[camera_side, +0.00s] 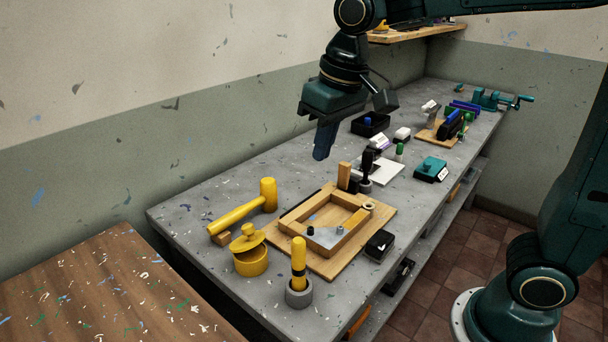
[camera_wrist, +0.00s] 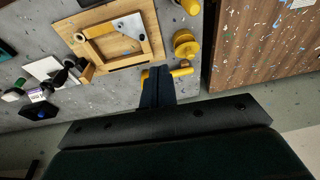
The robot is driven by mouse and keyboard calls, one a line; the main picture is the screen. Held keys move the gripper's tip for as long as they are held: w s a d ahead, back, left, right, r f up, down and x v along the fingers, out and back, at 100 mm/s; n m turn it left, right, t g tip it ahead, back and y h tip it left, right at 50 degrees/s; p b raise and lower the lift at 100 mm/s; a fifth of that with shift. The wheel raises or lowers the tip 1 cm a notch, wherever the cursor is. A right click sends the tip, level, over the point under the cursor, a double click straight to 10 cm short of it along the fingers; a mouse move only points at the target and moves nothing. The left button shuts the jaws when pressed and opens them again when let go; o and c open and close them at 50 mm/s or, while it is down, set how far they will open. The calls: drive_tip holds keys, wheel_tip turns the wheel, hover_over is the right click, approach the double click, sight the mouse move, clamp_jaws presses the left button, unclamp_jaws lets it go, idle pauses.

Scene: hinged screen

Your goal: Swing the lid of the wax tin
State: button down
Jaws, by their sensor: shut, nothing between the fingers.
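The wax tin (camera_side: 251,264) is a round yellow tin on the near left part of the grey bench. Its yellow lid (camera_side: 246,241) has a knob and lies over the top, looking slightly off to the left; how far it is turned is hard to tell. In the wrist view the tin's lid (camera_wrist: 186,42) shows from above, right of the wooden frame. My gripper (camera_side: 322,156) is shut and empty, pointing down high above the bench, behind and to the right of the tin. Its fingers also show in the wrist view (camera_wrist: 158,72), apart from the tin.
A yellow mallet (camera_side: 240,208) lies behind the tin. A yellow-handled tool (camera_side: 299,262) stands in a grey holder to its right. A wooden frame (camera_side: 330,222) on a board (camera_side: 376,222) is farther right. A brown wooden table (camera_side: 120,285) adjoins at left.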

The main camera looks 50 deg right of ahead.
drive_tip(key=w+a+f+g, duration=0.1)
drive_tip(key=w+a+f, duration=0.2)
drive_tip(key=w+a, duration=0.25)
drive_tip(key=g, duration=0.2)
hover_over(240, 246)
wheel_tip(240, 246, down, 5)
drive_tip(key=shift+a+f, duration=0.1)
drive_tip(key=shift+f, duration=0.1)
drive_tip(key=shift+f, duration=4.8)
drive_tip(key=shift+f, duration=0.6)
wheel_tip(240, 246, up, 8)
drive_tip(key=shift+r, duration=0.1)
